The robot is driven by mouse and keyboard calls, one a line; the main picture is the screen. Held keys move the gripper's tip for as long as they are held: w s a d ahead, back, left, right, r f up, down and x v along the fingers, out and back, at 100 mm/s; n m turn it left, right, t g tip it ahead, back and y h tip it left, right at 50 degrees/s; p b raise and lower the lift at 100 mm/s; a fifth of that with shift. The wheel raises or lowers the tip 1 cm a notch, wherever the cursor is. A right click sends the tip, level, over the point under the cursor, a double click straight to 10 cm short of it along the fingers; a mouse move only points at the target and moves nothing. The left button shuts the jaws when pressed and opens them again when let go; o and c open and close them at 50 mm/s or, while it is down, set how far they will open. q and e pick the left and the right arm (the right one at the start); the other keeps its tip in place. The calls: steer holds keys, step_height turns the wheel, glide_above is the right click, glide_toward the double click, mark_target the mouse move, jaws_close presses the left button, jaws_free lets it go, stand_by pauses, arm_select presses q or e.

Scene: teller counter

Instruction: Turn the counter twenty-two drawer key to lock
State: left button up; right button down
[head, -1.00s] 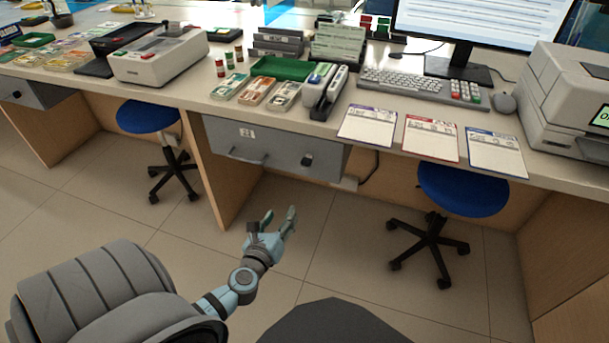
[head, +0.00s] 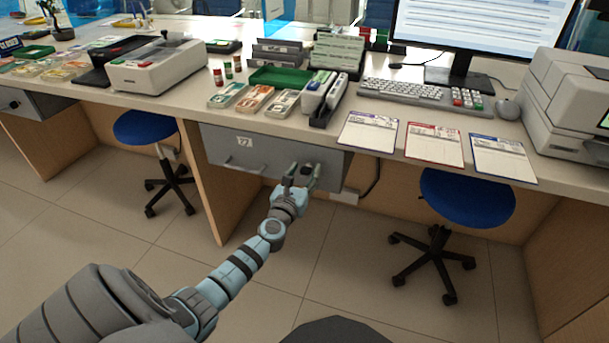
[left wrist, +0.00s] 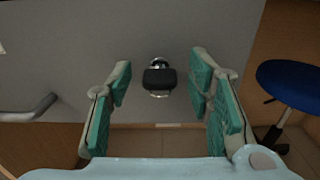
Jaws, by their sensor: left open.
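The grey drawer (head: 222,146) labelled 22 hangs under the counter and is closed. Its key (left wrist: 160,78), with a black head, sits in a round silver lock at the drawer front's right side. In the left wrist view the key head lies wide and level. My left gripper (head: 301,174) is in front of the lock. Its two green-padded fingers (left wrist: 160,88) are open, one on each side of the key and apart from it. In the head view the fingers partly hide the key. My right gripper is not in view.
The drawer's bar handle (head: 243,167) is left of the lock. A blue stool (head: 467,200) stands to the right under the counter, another blue stool (head: 146,127) to the left. Trays, papers and a keyboard (head: 400,88) lie on the counter (head: 380,160).

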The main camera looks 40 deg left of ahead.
arm_select(q)
jaws_close()
